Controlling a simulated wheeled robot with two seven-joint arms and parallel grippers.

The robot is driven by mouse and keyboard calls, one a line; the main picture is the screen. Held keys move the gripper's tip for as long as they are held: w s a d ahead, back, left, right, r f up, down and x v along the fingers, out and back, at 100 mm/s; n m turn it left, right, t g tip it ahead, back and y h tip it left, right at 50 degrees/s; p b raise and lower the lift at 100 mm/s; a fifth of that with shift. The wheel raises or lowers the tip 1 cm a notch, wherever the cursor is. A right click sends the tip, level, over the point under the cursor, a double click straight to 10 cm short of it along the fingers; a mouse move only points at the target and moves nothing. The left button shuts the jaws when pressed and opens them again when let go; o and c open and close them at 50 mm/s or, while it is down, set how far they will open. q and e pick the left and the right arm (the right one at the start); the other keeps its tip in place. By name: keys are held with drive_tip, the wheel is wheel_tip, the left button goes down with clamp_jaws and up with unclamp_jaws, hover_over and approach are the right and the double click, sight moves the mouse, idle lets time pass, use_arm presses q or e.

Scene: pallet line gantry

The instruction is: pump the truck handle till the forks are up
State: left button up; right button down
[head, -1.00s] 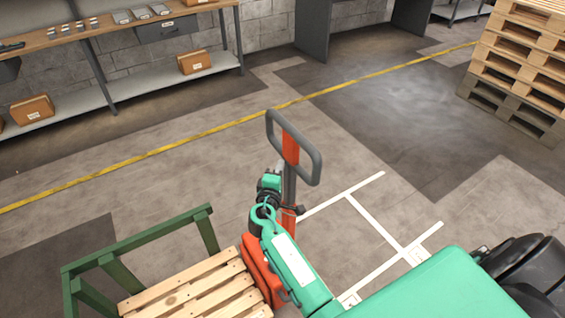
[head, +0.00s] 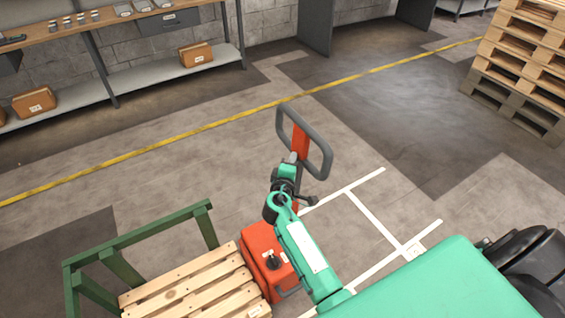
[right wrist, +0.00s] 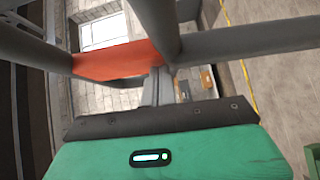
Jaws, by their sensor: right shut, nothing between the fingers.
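The pallet truck's handle is a dark grey loop with an orange middle piece (head: 299,140), tilted to the right in the head view. Its red-orange body (head: 257,240) stands at the end of a wooden pallet (head: 195,290). The forks are hidden, so I cannot tell their height. My right gripper (head: 291,159) is shut and empty, close against the handle below the loop. In the right wrist view its fingers (right wrist: 158,88) reach the orange piece (right wrist: 118,62) of the handle; I cannot tell whether they touch. My left gripper is out of view.
A green frame (head: 135,240) stands around the pallet's far side. White floor markings (head: 375,220) lie right of the truck. A shelf bench (head: 150,85) with boxes is at the back left, and stacked pallets (head: 520,70) at the back right. The floor beyond the yellow line's near side is clear.

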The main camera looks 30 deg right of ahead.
drive_tip(key=w+d+f+m+g+y+p, duration=0.1)
drive_tip(key=d+f, duration=0.2)
drive_tip(key=d, duration=1)
drive_tip(key=w+d+f+m+g+y+p, duration=0.1)
drive_tip(key=d+f, duration=0.3)
drive_tip(key=d, duration=0.9)
drive_tip(key=shift+d+m+y, duration=0.3)
drive_tip(key=shift+d+m, duration=0.05)
drive_tip(key=shift+m, duration=0.05)
drive_tip(key=shift+r, duration=0.1)
